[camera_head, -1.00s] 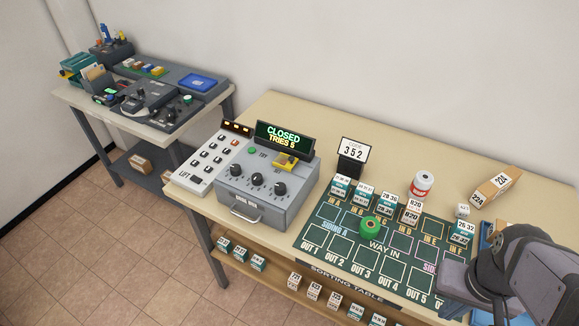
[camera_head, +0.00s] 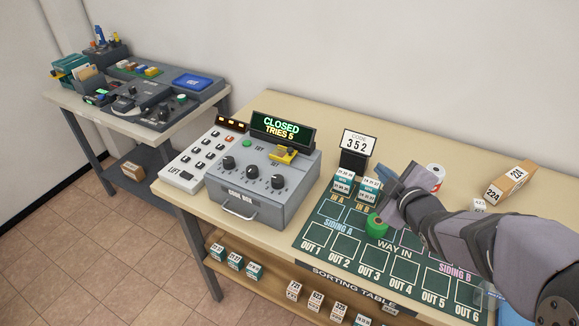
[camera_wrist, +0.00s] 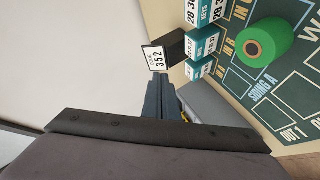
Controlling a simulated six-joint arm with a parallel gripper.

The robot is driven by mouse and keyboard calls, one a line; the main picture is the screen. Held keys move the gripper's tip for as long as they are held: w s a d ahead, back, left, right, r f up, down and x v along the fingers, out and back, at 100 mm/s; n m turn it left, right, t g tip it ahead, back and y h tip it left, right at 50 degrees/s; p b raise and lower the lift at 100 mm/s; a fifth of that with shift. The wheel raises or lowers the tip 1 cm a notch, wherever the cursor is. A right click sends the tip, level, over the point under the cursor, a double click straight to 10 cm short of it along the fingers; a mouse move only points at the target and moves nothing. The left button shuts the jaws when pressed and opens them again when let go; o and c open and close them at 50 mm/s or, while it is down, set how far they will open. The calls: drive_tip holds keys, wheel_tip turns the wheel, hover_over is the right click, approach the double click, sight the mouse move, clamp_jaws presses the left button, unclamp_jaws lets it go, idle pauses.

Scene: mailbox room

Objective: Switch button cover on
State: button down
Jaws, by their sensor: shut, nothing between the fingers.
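A grey code box (camera_head: 247,195) stands on the sorting table, with three black knobs, a small green button (camera_head: 246,143) and a lit display (camera_head: 283,131) reading CLOSED, TRIES 5. A yellow cover (camera_head: 284,154) sits on its top at the right, below the display. Whether it is raised or flat is hard to tell. My gripper (camera_head: 398,184) is over the table, right of the code box and apart from it, shut and empty.
A code card reading 352 (camera_head: 356,150) stands right of the box. A green roll (camera_head: 377,225) lies on the dark sorting mat (camera_head: 345,247) beneath my gripper, with several labelled blocks behind it. A keypad panel (camera_head: 195,160) adjoins the box at left. A second table (camera_head: 140,128) stands further left.

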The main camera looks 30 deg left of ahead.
sight(288, 167)
drive_tip(key=s+a+r+n+g+y+b, duration=0.1)
drive_tip(key=s+a+n+g+y+b, duration=0.15)
drive_tip(key=a+n+y, duration=0.35)
drive_tip(key=s+a+n+g+y+b, duration=0.1)
drive_tip(key=s+a+n+y+b, duration=0.2)
drive_tip(key=a, duration=0.6)
drive_tip(key=shift+n, duration=0.5)
drive_tip(key=f, duration=0.1)
drive_tip(key=s+f+p, duration=0.1)
drive_tip(key=f, duration=0.2)
drive_tip(key=shift+s+f, duration=0.3)
drive_tip(key=shift+r+p+x, duration=0.1)
drive_tip(key=shift+p+x, duration=0.75)
drive_tip(key=shift+x, duration=1.65)
drive_tip(key=shift+r+p+x, duration=0.15)
drive_tip(key=shift+p+x, duration=0.65)
drive_tip(key=shift+x, duration=1.7)
